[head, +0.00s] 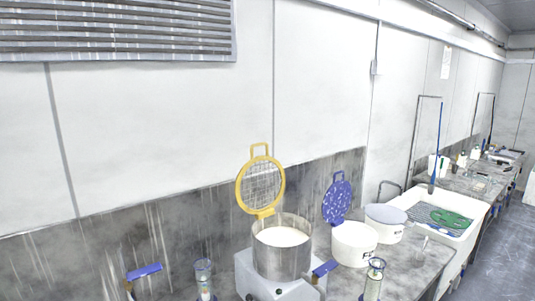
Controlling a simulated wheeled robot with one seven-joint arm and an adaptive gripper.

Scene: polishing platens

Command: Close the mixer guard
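The mixer guard (261,187) is a round yellow ring with a wire mesh and a small loop handle on top. It stands raised, nearly upright, at the back rim of the mixer bowl (281,261). The bowl is an open metal cylinder with white contents, set on a pale grey mixer base. My gripper does not show in the head view.
Right of the mixer, a white tub (354,244) has a blue speckled lid (338,201) standing up behind it. Another tub (384,224) looks covered. Glass cylinders (203,278) (374,279) stand near the front. A white sink (456,235) lies farther right. The wall is close behind.

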